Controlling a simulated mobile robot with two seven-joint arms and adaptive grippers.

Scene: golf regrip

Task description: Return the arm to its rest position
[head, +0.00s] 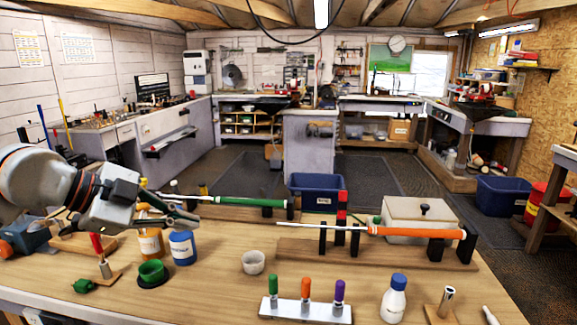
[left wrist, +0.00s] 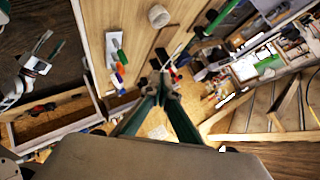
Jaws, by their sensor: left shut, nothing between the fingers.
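My left gripper (head: 190,216) is at the left of the workbench (head: 210,292), held above it and empty. Its fingers are closed together, and they also meet in the left wrist view (left wrist: 160,85). A club with a green grip (head: 262,203) lies across a rack to the right of the gripper, apart from the fingertips as far as I can tell. A club with an orange grip (head: 415,232) rests level on black supports nearer the right.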

